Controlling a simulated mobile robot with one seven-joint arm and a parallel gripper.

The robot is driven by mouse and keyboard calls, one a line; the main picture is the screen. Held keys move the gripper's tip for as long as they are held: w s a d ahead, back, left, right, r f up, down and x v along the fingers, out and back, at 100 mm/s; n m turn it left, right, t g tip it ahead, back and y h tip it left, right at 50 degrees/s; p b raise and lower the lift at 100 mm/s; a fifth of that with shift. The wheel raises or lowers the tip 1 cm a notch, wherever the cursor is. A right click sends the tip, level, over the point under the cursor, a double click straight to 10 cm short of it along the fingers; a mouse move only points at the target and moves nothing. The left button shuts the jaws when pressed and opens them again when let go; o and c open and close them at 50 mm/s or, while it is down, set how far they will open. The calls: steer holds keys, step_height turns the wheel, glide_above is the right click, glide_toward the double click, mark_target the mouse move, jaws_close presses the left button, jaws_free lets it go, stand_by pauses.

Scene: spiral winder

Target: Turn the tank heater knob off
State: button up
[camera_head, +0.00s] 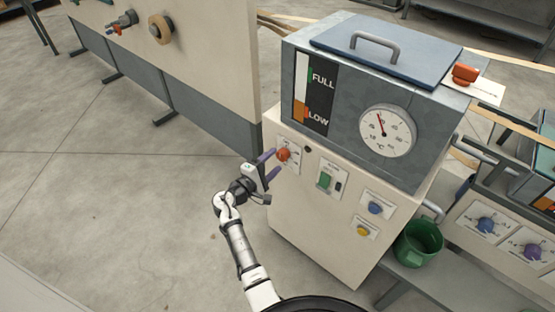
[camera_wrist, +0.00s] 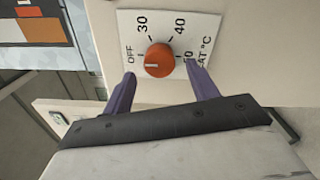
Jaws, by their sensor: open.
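The tank heater knob (camera_wrist: 159,60) is a round orange knob on a white dial plate marked OFF, 30, 40, 50 and °C. A short white mark shows on its lower left face, on the side of the OFF label; its exact setting is hard to tell. In the head view the knob (camera_head: 283,154) is at the upper left of the cream cabinet front. My gripper (camera_head: 270,165) is open, with its purple fingers pointing at the panel. In the wrist view the fingertips stand to the left and right of the knob, with gaps; whether they reach its depth is unclear.
The tank (camera_head: 345,80) has a FULL/LOW level strip, a round thermometer (camera_head: 387,130) and a blue lid with a handle. A green switch (camera_head: 326,180), blue knob (camera_head: 375,207) and yellow knob (camera_head: 363,230) share the panel. A green bucket (camera_head: 418,243) stands right. Floor at left is clear.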

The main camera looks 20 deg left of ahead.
steer(key=b+v, duration=0.1)
steer(key=v, duration=0.9)
steer(key=shift+s+b, duration=0.35)
steer(key=shift+b, duration=0.05)
steer(key=shift+a+r, duration=0.1)
steer(key=shift+a, duration=0.05)
